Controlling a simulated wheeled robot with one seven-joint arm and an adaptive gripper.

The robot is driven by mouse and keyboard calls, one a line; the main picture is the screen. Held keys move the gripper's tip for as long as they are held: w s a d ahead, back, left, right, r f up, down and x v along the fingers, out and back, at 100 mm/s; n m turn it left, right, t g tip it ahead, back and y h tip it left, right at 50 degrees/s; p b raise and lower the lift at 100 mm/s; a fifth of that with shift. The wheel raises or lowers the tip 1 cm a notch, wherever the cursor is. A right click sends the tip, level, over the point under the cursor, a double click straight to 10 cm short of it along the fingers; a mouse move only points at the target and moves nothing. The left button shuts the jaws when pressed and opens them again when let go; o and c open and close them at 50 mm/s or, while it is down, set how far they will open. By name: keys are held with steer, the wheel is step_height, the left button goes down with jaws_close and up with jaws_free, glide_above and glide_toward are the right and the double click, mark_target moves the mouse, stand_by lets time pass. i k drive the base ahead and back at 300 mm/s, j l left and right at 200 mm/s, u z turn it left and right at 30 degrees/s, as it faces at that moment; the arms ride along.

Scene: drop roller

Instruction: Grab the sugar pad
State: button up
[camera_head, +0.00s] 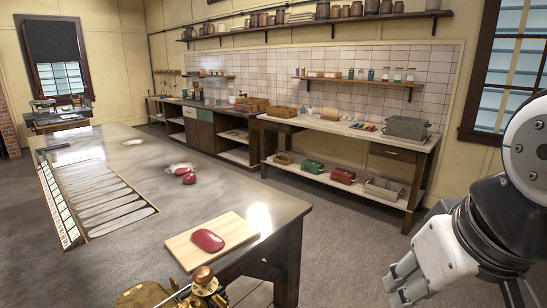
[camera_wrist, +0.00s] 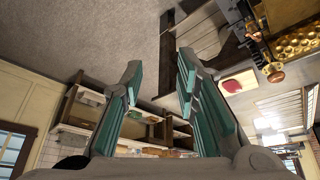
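A smooth red pad (camera_head: 208,240), which looks like the sugar pad, lies on a light wooden board (camera_head: 183,250) near the table's front corner. The pad also shows in the wrist view (camera_wrist: 236,84), to the right of the fingers. My gripper (camera_head: 395,286) is at the lower right of the head view, off the table and well apart from the pad. In the wrist view its two teal-lined fingers (camera_wrist: 160,62) are spread open with nothing between them.
A brass machine (camera_head: 180,292) with a copper knob stands at the table's front edge, close to the board. A slatted metal tray (camera_head: 100,200) is set in the table's left side. A wall bench (camera_head: 345,128) with boxes stands behind. Open floor (camera_head: 330,240) lies between table and gripper.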

mark_target(207, 240)
steer(key=l+u, duration=0.1)
steer(key=l, duration=0.7)
steer(key=i+l+u, duration=0.2)
steer(key=i+l, duration=0.15)
steer(key=l, duration=0.25)
steer(key=i+l+u, duration=0.15)
steer(key=l, duration=0.2)
steer(key=i+l+u, duration=0.1)
steer(key=l, duration=0.2)
steer(key=i+u, duration=0.15)
steer(key=i, duration=0.3)
steer(key=i+l+u, duration=0.15)
steer(key=i, duration=0.25)
steer(key=i+l+u, duration=0.15)
steer(key=i, duration=0.3)
steer(key=i+j, duration=0.1)
steer(key=i, duration=0.3)
